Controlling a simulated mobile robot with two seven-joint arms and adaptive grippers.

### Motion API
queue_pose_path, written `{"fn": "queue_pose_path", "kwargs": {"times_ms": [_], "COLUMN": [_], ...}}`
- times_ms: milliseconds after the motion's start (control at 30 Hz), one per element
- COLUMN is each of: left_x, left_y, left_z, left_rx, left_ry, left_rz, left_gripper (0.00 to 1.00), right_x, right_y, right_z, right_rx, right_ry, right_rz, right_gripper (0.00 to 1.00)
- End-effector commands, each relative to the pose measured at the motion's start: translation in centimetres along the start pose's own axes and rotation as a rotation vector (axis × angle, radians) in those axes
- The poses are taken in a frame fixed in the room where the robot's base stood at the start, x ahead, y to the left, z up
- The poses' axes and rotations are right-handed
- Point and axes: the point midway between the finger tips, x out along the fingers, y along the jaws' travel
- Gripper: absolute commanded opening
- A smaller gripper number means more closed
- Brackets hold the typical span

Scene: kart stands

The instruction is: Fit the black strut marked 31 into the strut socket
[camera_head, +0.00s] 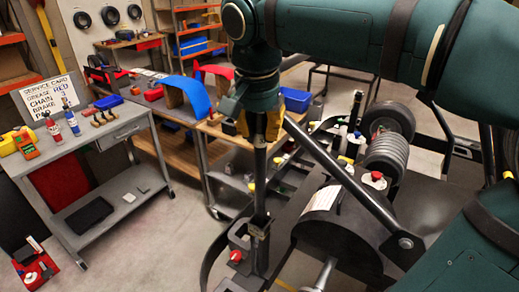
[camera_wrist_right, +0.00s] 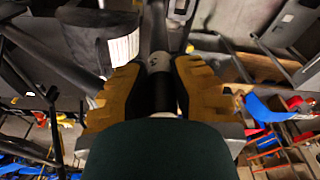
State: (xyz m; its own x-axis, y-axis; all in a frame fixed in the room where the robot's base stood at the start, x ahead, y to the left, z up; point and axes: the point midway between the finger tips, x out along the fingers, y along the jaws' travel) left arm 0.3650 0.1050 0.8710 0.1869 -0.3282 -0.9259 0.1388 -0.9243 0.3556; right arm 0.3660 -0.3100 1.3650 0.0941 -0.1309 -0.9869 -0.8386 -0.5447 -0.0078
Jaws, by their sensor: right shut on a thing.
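My right gripper (camera_head: 260,126) points down with its yellow fingers shut on the black strut (camera_head: 260,178). The strut hangs upright below the fingers. In the right wrist view, the strut (camera_wrist_right: 160,92) runs between the two yellow fingers, with a pale mark on it; its number is not readable. The strut's lower end meets a dark fitting, likely the strut socket (camera_head: 240,238), on the kart's near left side. I cannot tell whether the end is inside the fitting or only above it. My left gripper is not in view.
A slanted black bar (camera_head: 340,178) runs close to the right of the strut. A red knob (camera_head: 236,256) sits beside the fitting. A grey cart (camera_head: 70,165) with bottles and a service card (camera_head: 48,98) stands left. The floor between cart and kart is clear.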

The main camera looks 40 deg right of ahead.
Motion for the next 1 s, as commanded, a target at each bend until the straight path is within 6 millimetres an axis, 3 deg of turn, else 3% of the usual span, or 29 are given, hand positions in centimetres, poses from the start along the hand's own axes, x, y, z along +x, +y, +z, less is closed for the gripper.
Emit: {"fn": "queue_pose_path", "kwargs": {"times_ms": [267, 633, 667, 700, 1000], "left_x": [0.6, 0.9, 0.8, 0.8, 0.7], "left_y": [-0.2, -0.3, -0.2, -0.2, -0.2], "left_z": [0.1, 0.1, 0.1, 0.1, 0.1], "left_rx": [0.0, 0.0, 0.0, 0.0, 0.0], "left_ry": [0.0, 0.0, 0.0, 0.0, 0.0], "left_rz": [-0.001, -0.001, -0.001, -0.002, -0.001], "left_gripper": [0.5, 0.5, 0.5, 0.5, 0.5], "right_x": [3.3, 3.7, 3.7, 3.6, 3.5], "right_y": [0.1, 0.0, 0.1, 0.1, 0.0], "right_z": [0.5, 0.6, 0.6, 0.6, 0.6], "right_rx": [0.001, 0.001, 0.001, 0.001, 0.001], "right_ry": [0.0, 0.001, 0.0, 0.0, 0.0], "right_rz": [0.0, -0.001, 0.0, 0.0, 0.0], "right_gripper": [0.0, 0.0, 0.35, 0.45, 0.45]}}
